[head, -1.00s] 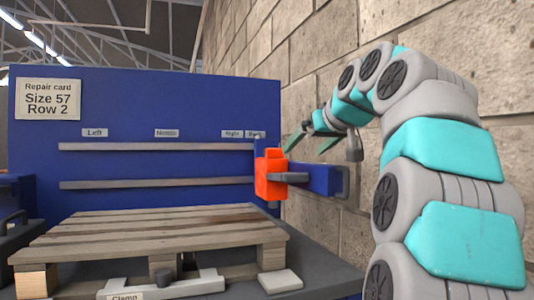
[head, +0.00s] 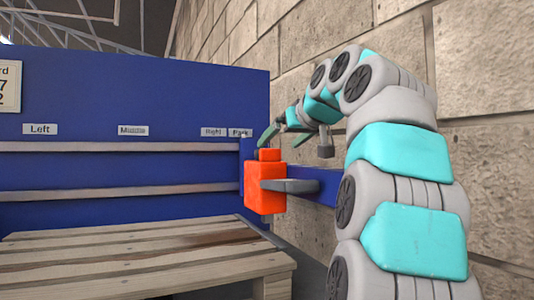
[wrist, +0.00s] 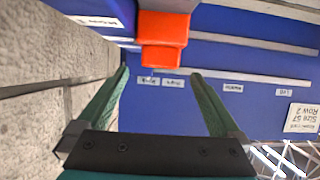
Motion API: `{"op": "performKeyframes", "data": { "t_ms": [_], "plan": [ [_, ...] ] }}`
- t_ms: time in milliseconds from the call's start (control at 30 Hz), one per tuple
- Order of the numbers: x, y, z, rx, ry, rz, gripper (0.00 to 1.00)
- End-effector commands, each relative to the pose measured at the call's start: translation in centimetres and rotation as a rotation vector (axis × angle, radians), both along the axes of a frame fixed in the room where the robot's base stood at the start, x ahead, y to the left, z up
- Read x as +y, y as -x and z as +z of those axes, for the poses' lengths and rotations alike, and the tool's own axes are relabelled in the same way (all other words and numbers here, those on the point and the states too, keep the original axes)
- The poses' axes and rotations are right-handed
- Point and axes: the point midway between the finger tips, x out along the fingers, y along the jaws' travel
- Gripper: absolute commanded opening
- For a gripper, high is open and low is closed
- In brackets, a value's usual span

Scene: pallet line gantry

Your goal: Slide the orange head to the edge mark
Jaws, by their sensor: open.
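The orange head (head: 265,188) sits at the right end of the blue panel, by a blue beam (head: 314,184). The labels read Left (head: 40,129), Middle (head: 133,130), Right (head: 213,132) and Park (head: 238,132). I cannot make out an edge mark.
A wooden pallet (head: 150,262) lies low in front of the blue panel (head: 130,95). Two grey rails (head: 115,147) run across the panel. A block wall (head: 490,110) stands close on the right.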

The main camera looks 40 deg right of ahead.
Motion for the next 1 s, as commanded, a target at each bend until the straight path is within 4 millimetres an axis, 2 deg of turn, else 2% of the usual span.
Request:
{"op": "performKeyframes", "data": {
  "t_ms": [400, 533, 767, 1000],
  "plan": [
    [-1.3, -5.4, -2.4, 0.003, -0.001, 0.0, 1.0],
    [-1.5, -6.1, -2.7, 0.001, 0.0, 0.0, 1.0],
    [-1.5, -6.2, -2.7, 0.001, 0.0, 0.001, 1.0],
    [-1.4, -6.2, -2.7, 0.001, -0.001, 0.001, 0.73]
  ]
}}
